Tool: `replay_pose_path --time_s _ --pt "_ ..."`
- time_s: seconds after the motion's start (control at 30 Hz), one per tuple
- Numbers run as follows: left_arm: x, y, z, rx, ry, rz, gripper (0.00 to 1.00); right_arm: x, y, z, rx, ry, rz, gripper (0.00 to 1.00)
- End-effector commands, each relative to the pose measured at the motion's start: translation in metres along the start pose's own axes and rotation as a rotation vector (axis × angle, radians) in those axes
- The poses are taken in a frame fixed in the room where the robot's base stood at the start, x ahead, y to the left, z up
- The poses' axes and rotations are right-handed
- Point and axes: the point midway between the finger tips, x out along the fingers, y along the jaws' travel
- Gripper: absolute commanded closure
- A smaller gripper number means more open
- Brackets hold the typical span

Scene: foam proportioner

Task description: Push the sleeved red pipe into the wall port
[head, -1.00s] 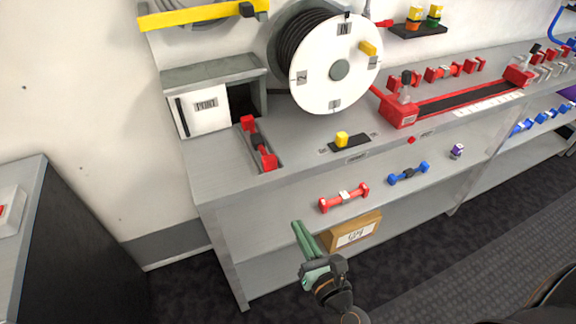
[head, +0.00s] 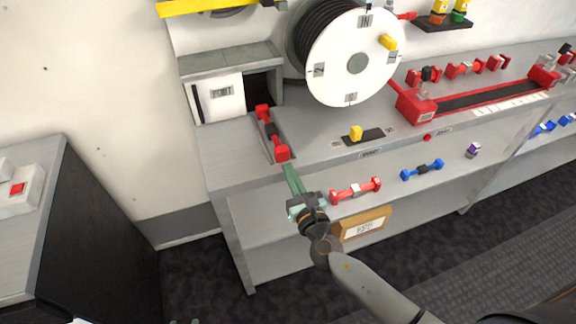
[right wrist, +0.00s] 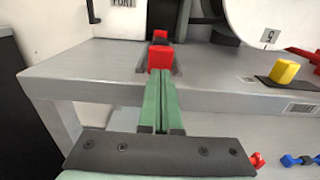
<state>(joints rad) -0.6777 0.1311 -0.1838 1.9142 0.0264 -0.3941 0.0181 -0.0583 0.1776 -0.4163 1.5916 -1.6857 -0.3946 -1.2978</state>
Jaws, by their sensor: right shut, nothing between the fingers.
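The red pipe with a dark sleeve round its middle (head: 270,132) lies in a shallow channel on the bench top, its far end pointing at the dark opening of the wall port (head: 260,87). In the right wrist view its near red block (right wrist: 160,58) hides most of the rest. My right gripper (head: 287,168) is shut and empty, its green fingers together. They point at the near end of the pipe; whether they touch it is unclear. They also show in the right wrist view (right wrist: 160,80). A green sliver at the bottom edge of the head view may be my left gripper.
A white door panel marked PORT (head: 217,100) stands left of the opening. A cable reel (head: 350,60) stands to the right. A yellow knob (head: 356,132) sits on the bench. Another red pipe (head: 355,189) and a blue one (head: 422,170) lie on the lower shelf.

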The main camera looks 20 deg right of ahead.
Motion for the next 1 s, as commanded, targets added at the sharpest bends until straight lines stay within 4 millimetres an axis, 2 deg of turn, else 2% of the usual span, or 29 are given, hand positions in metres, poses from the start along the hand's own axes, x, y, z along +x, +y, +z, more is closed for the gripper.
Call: replay_pose_path --time_s 0.2,0.63,1.0 --pt "0.000 0.000 0.000 0.001 -0.001 0.000 0.50 0.016 0.000 0.000 0.001 0.000 -0.001 1.00" --pt "0.000 0.000 0.001 0.001 -0.001 0.000 0.50 0.021 0.000 0.000 0.001 -0.001 0.000 1.00" --pt "0.010 -0.001 0.013 0.001 -0.002 0.000 0.50 0.075 0.000 -0.002 0.000 -0.001 -0.001 1.00"
